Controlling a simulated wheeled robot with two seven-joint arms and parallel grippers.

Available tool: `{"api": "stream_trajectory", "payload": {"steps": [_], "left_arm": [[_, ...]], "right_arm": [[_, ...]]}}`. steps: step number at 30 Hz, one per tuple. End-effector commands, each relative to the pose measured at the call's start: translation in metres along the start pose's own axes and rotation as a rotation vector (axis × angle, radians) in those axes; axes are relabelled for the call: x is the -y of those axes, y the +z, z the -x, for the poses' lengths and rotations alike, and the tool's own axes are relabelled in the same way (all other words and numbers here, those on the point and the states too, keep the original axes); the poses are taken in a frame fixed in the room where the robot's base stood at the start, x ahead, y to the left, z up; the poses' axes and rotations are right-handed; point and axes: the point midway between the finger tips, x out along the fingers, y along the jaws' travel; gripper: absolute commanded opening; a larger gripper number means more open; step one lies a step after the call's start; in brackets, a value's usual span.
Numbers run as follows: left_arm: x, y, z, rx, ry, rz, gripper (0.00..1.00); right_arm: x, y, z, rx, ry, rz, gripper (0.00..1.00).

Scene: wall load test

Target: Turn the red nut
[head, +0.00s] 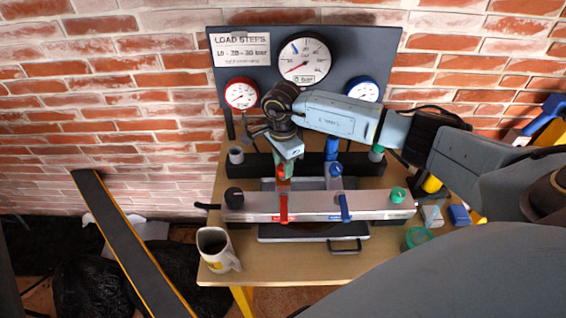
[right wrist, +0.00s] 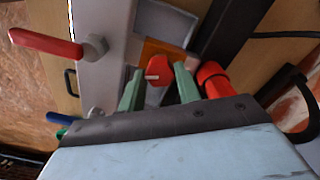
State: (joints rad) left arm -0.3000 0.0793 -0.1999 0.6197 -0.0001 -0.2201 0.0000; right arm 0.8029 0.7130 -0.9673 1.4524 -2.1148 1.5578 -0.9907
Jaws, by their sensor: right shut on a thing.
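The red nut (head: 283,172) is small and mostly covered by my right gripper in the head view. In the right wrist view the red nut (right wrist: 158,68) sits between the two green fingertips. My right gripper (head: 285,170) reaches down from above and is shut on the nut; its fingers also show in the right wrist view (right wrist: 158,82). A red cylinder (right wrist: 213,80) lies just beyond the right finger there. My left gripper is in neither view.
A silver beam (head: 315,205) carries a red lever (head: 283,208) and a blue lever (head: 344,208) in front of the nut. A dial panel (head: 235,85) stands behind. A mug (head: 215,248) is at the table's front left, with bare table (head: 285,270) beside it.

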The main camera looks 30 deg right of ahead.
Motion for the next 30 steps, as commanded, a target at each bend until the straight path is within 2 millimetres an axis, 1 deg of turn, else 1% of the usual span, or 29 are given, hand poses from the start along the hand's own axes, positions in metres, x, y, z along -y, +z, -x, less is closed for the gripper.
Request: {"api": "stream_trajectory", "payload": {"steps": [4, 7, 15, 18, 21, 29, 30], "left_arm": [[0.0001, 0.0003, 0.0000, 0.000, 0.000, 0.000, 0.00], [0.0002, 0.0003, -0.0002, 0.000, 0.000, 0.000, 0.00], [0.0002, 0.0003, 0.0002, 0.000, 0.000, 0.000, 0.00], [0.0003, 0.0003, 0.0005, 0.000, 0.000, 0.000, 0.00], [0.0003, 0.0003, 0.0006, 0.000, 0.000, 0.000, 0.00], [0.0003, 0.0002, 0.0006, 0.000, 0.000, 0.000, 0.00], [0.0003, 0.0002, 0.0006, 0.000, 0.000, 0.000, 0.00]], "right_arm": [[0.0000, -0.0002, 0.0004, 0.000, 0.000, -0.007, 0.10], [0.0001, -0.0006, 0.0006, 0.000, 0.000, -0.055, 0.10], [0.0002, -0.0006, 0.0013, 0.006, -0.001, -0.308, 0.10], [0.0001, -0.0005, 0.0012, 0.007, -0.001, -0.370, 0.10], [0.0001, -0.0005, 0.0011, 0.007, -0.001, -0.398, 0.10], [0.0001, -0.0006, 0.0011, 0.008, -0.001, -0.403, 0.10], [0.0001, -0.0006, 0.0011, 0.008, -0.001, -0.403, 0.34]]}}
